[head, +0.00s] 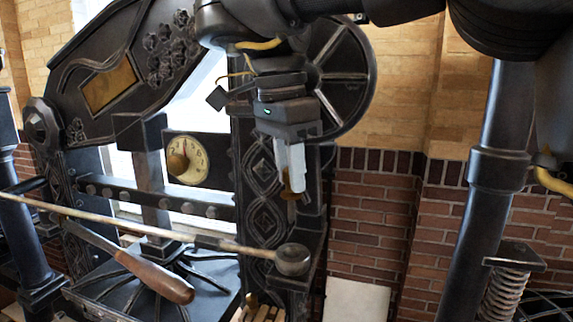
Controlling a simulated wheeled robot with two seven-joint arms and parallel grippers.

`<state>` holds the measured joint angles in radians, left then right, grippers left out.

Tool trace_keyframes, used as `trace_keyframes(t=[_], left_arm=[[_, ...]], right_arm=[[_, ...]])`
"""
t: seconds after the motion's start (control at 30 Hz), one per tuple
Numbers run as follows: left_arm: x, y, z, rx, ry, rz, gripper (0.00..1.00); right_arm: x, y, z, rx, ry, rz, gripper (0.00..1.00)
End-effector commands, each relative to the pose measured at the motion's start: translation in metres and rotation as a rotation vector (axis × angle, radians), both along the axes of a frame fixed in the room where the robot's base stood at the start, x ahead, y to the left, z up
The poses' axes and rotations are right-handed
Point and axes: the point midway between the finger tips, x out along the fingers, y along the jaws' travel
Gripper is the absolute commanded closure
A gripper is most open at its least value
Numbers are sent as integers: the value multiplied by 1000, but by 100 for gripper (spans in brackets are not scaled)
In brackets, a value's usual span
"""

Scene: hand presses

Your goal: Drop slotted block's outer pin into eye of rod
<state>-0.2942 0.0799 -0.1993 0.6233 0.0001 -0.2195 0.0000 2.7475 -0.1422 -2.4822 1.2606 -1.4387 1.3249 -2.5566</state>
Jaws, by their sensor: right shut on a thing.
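My right gripper (291,180) hangs down in front of the press's carved right post. I cannot tell whether that round end has an eye. I cannot make out the slotted block for certain. My left gripper is not in view.
The black press has a dial (186,160), a spoked wheel (343,75) behind my wrist and a flat bed (120,292). A wooden handle (155,277) slants over the bed. A dark column (497,170) and coil spring (505,290) stand at right. Brick wall lies behind.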

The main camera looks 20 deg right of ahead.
Motion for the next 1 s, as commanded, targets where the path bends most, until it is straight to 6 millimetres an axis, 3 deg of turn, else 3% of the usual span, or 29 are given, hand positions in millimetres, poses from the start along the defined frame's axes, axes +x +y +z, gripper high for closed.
trace_keyframes(t=[0.23,0.67,1.0], left_arm=[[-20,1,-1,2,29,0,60],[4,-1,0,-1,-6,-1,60],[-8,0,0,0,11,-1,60]], right_arm=[[0,-2,-13,2,6,-1,100],[0,0,-39,1,2,1,100],[0,0,-43,0,-2,0,100]])
